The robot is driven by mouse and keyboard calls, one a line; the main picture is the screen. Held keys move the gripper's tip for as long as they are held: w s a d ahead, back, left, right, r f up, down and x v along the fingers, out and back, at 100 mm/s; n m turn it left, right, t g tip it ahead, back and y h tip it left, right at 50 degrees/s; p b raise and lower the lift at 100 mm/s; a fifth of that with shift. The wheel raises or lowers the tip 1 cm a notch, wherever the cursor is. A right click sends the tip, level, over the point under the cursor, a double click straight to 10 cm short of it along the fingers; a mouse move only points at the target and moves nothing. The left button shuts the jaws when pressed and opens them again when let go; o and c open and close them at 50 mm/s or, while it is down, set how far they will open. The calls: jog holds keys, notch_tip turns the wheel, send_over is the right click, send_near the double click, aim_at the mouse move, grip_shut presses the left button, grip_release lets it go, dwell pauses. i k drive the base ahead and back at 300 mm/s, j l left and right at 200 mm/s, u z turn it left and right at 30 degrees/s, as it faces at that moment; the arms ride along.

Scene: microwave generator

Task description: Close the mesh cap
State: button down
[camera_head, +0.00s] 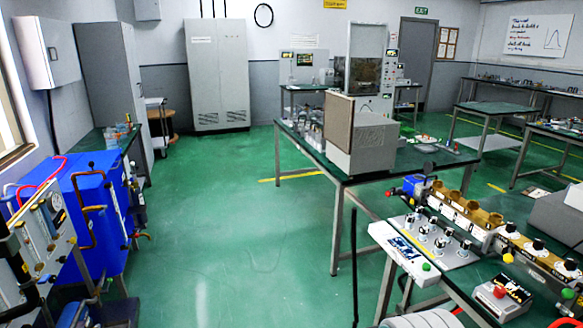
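No part I can clearly identify as the mesh cap shows. A grey box (366,146) stands on the middle green-topped table, with an upright brownish panel (338,122) at its left side. Whether this panel is a mesh cap, and whether it is open, I cannot tell at this size. Behind it stands a taller cabinet with a dark, brownish window (365,75). My gripper is not in view.
The middle table (312,150) has an open green floor (230,230) to its left. A blue machine (88,215) stands at the left. A bench at the lower right holds a brass-coloured waveguide assembly (465,208) and a white knob panel (425,250). A grey cabinet (217,75) stands at the back.

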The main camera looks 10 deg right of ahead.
aim_at(428, 166)
jog(key=i+z, duration=0.15)
jog(key=i, duration=0.6)
jog(key=i+j+z, duration=0.15)
jog(key=i, duration=0.55)
jog(key=i+l+z, duration=0.1)
jog(key=i+z, duration=0.75)
jog(key=i+j+z, duration=0.1)
jog(key=i+z, duration=0.15)
jog(key=z, duration=0.15)
jog(key=i+j+z, duration=0.25)
jog(key=z, duration=0.15)
jog(key=i+j, duration=0.05)
jog(key=i, duration=0.05)
